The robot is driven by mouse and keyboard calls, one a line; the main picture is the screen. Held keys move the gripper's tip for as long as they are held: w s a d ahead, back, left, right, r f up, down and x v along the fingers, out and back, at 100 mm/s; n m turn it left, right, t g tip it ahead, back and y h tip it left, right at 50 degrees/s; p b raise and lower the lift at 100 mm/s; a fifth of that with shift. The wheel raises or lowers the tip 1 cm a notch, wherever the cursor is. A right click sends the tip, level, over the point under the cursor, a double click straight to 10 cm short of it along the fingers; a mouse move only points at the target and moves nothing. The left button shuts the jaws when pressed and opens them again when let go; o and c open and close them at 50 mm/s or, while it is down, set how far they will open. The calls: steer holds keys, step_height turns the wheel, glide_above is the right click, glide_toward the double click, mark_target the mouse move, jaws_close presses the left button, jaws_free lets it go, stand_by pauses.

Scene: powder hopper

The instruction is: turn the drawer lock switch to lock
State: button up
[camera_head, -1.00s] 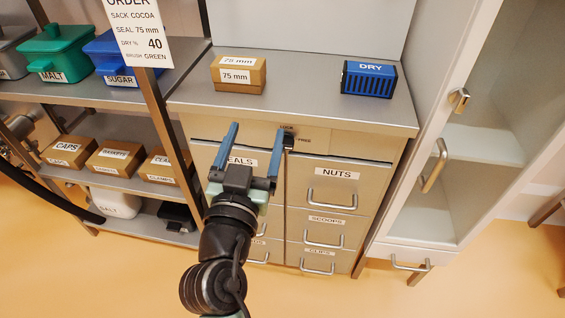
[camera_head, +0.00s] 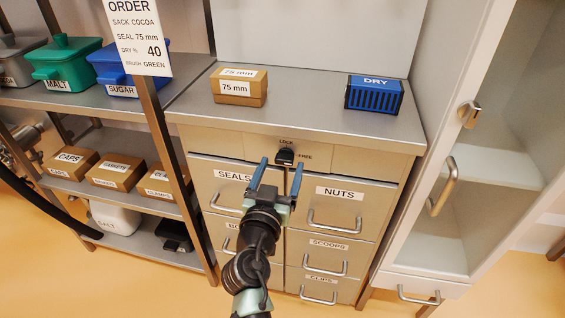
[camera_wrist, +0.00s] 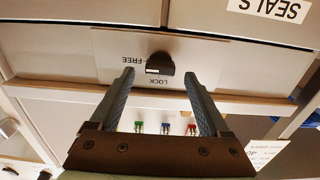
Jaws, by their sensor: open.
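The drawer lock switch (camera_head: 285,157) is a small dark knob on the panel above the drawers, between the SEALS and NUTS drawers. The word LOCK is above it and FREE to its right. In the wrist view, which is upside down, the knob (camera_wrist: 160,62) has a small pale mark; I cannot tell surely which word it points to. My gripper (camera_head: 279,167) is open and empty, its blue fingers reaching up on either side of the knob in the picture. In the wrist view, the knob lies beyond and between the fingertips (camera_wrist: 158,73), apparently not touched.
The drawers, among them SEALS (camera_head: 222,188) and NUTS (camera_head: 338,205), are shut. On the counter (camera_head: 305,105) above are a 75 mm box (camera_head: 239,92) and a blue DRY block (camera_head: 374,94). An open glass-door cabinet (camera_head: 420,215) stands right, a shelf unit (camera_head: 90,97) left.

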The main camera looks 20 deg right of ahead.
mark_target(285, 158)
steer(key=shift+x, duration=1.2)
jaws_close()
